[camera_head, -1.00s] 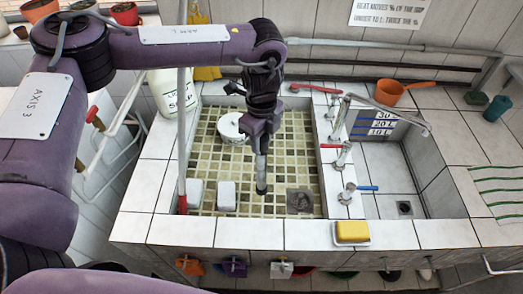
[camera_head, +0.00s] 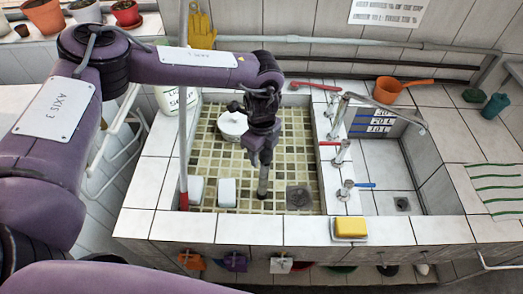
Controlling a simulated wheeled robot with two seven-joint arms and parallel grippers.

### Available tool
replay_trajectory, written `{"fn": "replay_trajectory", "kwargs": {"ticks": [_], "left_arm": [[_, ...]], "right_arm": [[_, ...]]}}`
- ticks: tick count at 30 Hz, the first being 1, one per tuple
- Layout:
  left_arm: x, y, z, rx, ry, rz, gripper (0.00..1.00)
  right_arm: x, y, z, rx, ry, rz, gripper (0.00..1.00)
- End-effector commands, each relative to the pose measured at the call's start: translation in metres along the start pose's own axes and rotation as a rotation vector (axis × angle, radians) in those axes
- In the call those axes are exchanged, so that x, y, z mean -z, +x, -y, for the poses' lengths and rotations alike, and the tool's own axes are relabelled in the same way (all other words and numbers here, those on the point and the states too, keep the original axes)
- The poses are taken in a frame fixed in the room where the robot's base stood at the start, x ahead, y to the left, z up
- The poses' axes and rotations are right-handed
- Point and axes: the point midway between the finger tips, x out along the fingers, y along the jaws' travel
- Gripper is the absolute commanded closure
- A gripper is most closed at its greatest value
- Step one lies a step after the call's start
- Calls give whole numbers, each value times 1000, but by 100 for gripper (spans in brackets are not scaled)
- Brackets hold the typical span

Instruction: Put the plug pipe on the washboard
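The plug pipe (camera_head: 263,180) is a short grey upright tube with a dark lower end. It is over the left, yellow-green tiled basin, to the left of the square drain (camera_head: 298,198). My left gripper (camera_head: 261,160) points down and is closed around the upper part of the pipe. I cannot tell whether the pipe's lower end touches the basin floor. The washboard (camera_head: 494,184) appears to be the pale slab with green stripes at the right, clear of objects. My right gripper is not in view.
A white lidded pot (camera_head: 232,124) and two white blocks (camera_head: 226,192) are in the left basin. Taps (camera_head: 341,152) and a curved spout (camera_head: 388,106) rise between the basins. A yellow sponge (camera_head: 350,227) lies on the front rim. An orange dipper (camera_head: 388,90) stands behind.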

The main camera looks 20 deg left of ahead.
Motion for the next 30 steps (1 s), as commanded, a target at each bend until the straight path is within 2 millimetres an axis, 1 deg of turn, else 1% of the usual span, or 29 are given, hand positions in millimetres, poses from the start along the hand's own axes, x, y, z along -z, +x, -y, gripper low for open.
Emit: {"fn": "replay_trajectory", "kwargs": {"ticks": [9, 11, 14, 17, 25, 27, 30], "left_arm": [[0, -1, 0, 0, 0, 0, 44], [0, -4, 0, 0, 0, 1, 44], [0, -11, 1, 2, 0, -1, 44], [0, -27, 1, 5, 1, -1, 44], [0, -85, 1, 4, 0, 0, 44], [0, -99, 1, 4, 1, 2, 44], [0, -112, 1, 3, 1, 2, 44]], "right_arm": [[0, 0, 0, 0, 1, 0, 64], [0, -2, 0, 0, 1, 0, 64], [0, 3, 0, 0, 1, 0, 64], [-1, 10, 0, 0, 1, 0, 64], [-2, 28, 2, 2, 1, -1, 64], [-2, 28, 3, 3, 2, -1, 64], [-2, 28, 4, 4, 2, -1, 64]]}}
